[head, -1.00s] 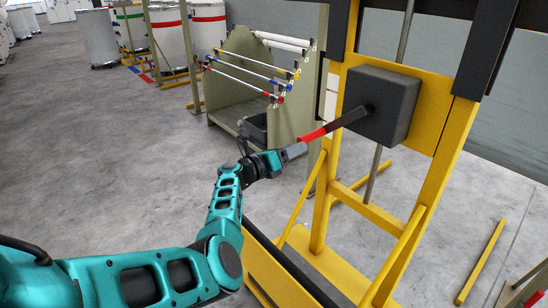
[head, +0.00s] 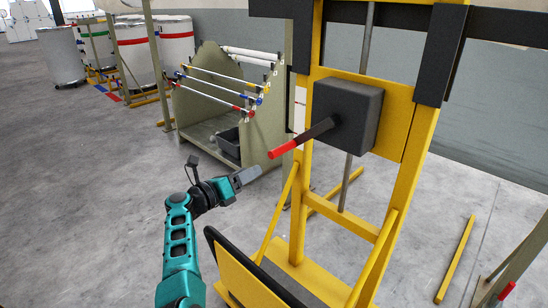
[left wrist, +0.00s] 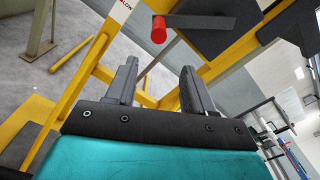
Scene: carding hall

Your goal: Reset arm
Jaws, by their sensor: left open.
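My left gripper (head: 247,175) is in the head view, left of the yellow frame and below the crank's red grip. It is apart from the crank. In the left wrist view its two fingers (left wrist: 158,85) stand apart with nothing between them. The crank has a dark arm (head: 305,138) and a red grip (head: 281,151), and comes out of a dark box (head: 348,112) on the yellow frame (head: 398,190). The red grip also shows in the left wrist view (left wrist: 159,30), beyond the fingers. My right gripper is not in view.
A greenish rack (head: 205,125) with coloured rollers stands behind my left arm. White drums (head: 137,55) stand at the far left. A yellow bar (head: 457,258) lies on the floor at the right. The grey floor (head: 85,190) at left is open.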

